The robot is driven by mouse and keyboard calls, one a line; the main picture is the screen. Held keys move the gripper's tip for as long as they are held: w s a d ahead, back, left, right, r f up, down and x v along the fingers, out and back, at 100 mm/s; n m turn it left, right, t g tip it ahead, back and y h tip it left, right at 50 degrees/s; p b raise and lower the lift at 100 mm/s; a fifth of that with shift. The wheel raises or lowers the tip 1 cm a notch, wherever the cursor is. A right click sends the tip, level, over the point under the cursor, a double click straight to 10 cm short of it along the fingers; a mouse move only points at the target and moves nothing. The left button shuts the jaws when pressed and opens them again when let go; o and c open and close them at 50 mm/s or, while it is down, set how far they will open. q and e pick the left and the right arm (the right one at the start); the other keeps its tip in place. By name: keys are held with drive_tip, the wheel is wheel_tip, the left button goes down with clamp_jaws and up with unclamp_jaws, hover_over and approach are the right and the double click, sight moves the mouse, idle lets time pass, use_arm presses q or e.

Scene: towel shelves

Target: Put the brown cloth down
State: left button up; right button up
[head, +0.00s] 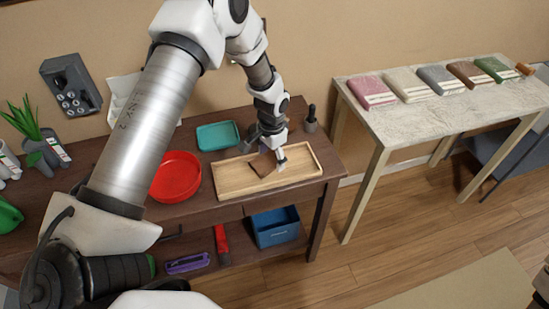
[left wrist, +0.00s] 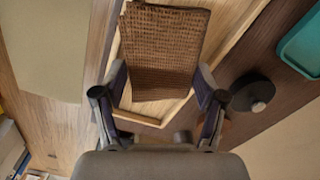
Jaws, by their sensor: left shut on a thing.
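A small brown woven cloth (head: 262,166) is at the wooden tray (head: 228,189) on the dark table. My left gripper (head: 277,153) reaches down from above and is shut on this cloth. In the left wrist view the brown cloth (left wrist: 163,52) extends out from between the two fingers (left wrist: 160,105), with the tray's pale rim behind it. I cannot tell whether the cloth touches the tray floor. Another folded brown cloth (head: 468,73) lies in the row on the pale table at the right.
A teal tray (head: 218,135) and a red round tray (head: 177,178) stand left of the wooden tray. A dark bottle (head: 310,120) is by its back right corner. A blue bin (head: 276,228) sits on the shelf below. The wooden tray's right part is clear.

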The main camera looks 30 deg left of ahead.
sight(273, 163)
use_arm(q)
drive_tip(key=f, duration=0.1)
drive_tip(key=f+p, duration=0.1)
drive_tip(key=f, duration=0.1)
drive_tip(key=shift+w+a, duration=0.15)
drive_tip(key=shift+w, duration=0.25)
drive_tip(key=shift+f, duration=0.3)
drive_tip(key=shift+d, duration=0.2)
drive_tip(key=shift+f, duration=0.35)
drive_tip(key=o, duration=1.3)
drive_tip(key=shift+a+r, duration=0.1)
